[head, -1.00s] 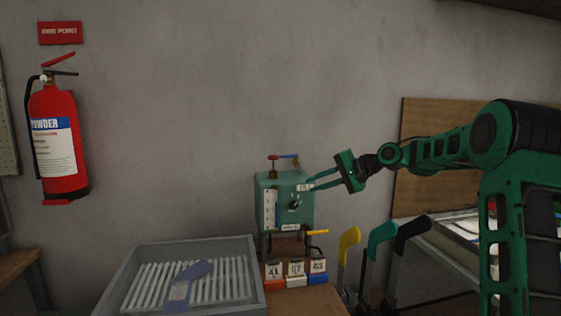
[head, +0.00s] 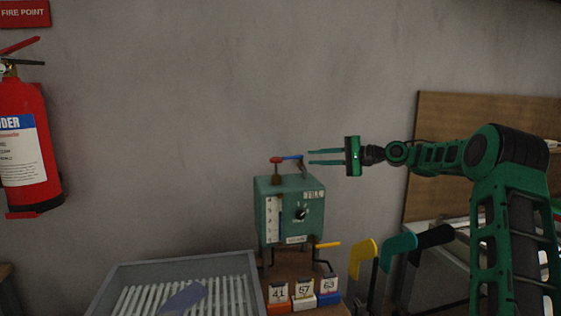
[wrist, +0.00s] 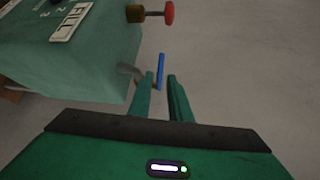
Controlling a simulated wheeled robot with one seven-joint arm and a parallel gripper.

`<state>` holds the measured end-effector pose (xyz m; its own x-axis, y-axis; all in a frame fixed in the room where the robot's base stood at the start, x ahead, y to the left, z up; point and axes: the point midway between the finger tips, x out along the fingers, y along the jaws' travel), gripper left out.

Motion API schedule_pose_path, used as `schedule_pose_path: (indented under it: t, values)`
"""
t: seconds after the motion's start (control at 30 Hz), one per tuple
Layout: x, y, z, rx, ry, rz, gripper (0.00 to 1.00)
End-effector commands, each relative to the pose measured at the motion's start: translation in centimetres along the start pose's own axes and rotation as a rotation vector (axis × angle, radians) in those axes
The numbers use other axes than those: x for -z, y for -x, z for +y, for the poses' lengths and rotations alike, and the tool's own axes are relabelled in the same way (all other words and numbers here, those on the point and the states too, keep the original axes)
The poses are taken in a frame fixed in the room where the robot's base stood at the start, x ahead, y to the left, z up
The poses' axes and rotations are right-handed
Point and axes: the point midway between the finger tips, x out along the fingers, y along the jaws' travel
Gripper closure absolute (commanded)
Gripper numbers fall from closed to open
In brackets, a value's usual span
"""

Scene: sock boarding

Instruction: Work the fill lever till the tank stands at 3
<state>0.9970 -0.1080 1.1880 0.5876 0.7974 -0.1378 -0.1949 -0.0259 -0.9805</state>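The green tank box (head: 283,228) stands against the wall, with a FILL plate (head: 314,195) at its upper right and a dark dial (head: 301,214). A white gauge strip (head: 273,220) runs down its left front; I cannot read its level. The blue-handled lever (head: 291,157) is on top; it also shows in the wrist view (wrist: 161,72). A yellow-handled lever (head: 328,245) sticks out low on the right. My gripper (head: 310,157) is open and empty, its fingertips just right of the blue handle. In the wrist view the handle lies just ahead, between the finger lines.
A red knob (head: 277,160) on a brown stem stands on the box top, left of the blue handle. Numbered blocks (head: 303,293) sit below. A grey slatted tray (head: 170,270) is at left, and yellow, teal and black boards (head: 400,247) are at right.

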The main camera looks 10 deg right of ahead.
Motion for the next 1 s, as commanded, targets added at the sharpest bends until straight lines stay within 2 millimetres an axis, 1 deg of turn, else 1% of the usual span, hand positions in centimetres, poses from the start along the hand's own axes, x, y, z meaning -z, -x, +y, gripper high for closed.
schedule_pose_path:
  t: [0.03,0.17,0.3,0.5,0.6,0.73,1.0]
  values:
    - [-0.4,-1.0,-0.1,0.000,0.002,-0.008,0.82]
    - [-0.9,-3.6,-0.1,-0.002,0.004,-0.018,0.82]
    - [-1.3,-6.7,0.0,-0.004,0.004,-0.025,0.82]
    - [-1.5,-10.2,-0.1,-0.004,0.004,-0.026,0.82]
    - [-1.6,-11.4,-0.1,-0.004,0.005,-0.027,0.82]
    - [-1.6,-12.2,-0.1,-0.005,0.005,-0.026,0.82]
    - [-1.6,-12.5,-0.1,-0.004,0.004,-0.025,0.82]
